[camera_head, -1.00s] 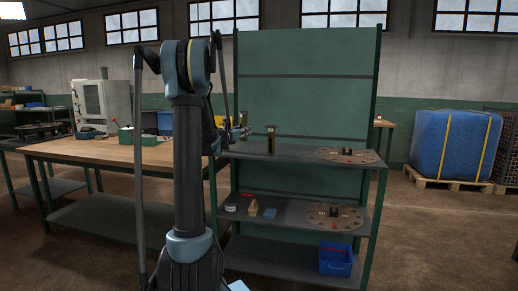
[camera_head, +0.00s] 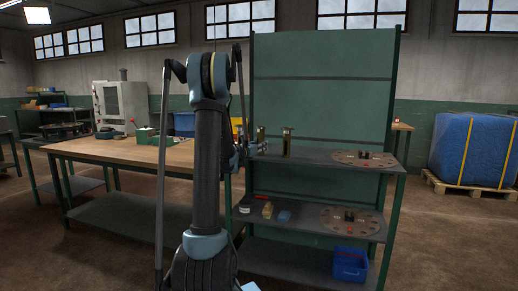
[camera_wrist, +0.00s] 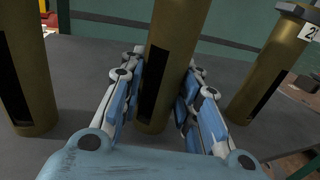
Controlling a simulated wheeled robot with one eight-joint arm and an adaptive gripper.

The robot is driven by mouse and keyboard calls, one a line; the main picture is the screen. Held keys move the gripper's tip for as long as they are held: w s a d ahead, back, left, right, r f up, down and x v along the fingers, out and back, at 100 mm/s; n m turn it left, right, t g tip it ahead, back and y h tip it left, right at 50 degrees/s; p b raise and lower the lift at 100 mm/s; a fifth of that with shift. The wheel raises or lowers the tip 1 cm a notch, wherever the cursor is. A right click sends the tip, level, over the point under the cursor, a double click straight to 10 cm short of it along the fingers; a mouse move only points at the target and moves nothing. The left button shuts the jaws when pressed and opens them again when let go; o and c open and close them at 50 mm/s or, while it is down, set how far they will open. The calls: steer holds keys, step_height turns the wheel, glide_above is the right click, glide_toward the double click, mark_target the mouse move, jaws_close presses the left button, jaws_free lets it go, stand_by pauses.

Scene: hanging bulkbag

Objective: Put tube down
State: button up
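My gripper (camera_wrist: 160,95) has its blue-padded fingers on both sides of a brass tube (camera_wrist: 165,55) with a dark slot in its side. The pads appear to press against the tube. The tube's lower end is at the grey shelf top (camera_wrist: 90,75); I cannot tell whether it rests there or hovers just above. A second brass tube (camera_wrist: 25,70) stands at the left, and a third, flanged one (camera_wrist: 268,65) at the right beside a "2" label. In the head view, my gripper (camera_head: 249,148) is small and partly hidden at the rack's left, near the brass tubes (camera_head: 287,142).
A round plate (camera_head: 345,157) lies on the upper shelf, right of the tubes. The lower shelf holds another round plate (camera_head: 335,221) and small items. A blue bin (camera_head: 350,263) is at the bottom. A wooden workbench (camera_head: 125,152) stands left, a blue bulk bag (camera_head: 470,150) right.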

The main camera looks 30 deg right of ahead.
steer(key=o, duration=0.4)
steer(key=shift+o, duration=0.2)
steer(key=shift+a+r, duration=0.1)
steer(key=s+a+m+g+y, duration=0.1)
steer(key=s+a+m, duration=0.2)
steer(key=s+a, duration=0.45)
steer(key=s+a+m+y, duration=0.2)
steer(key=s+a+m, duration=0.15)
steer(key=a, duration=0.65)
steer(key=s+a+f+m+g+y, duration=0.1)
steer(key=s+a+f+m+y, duration=0.3)
steer(key=s+a, duration=0.5)
steer(key=s+a+f+m+g+y, duration=0.2)
steer(key=s+a+f+m+y, duration=0.3)
steer(key=s+a, duration=0.5)
steer(key=s+a+f+m+g+y, duration=0.1)
steer(key=s+a+f+m+y, duration=0.3)
steer(key=a, duration=1.1)
steer(key=s+f+m, duration=0.3)
steer(key=s+f, duration=0.3)
steer(key=shift+s+a, duration=0.25)
steer(key=shift+a, duration=0.1)
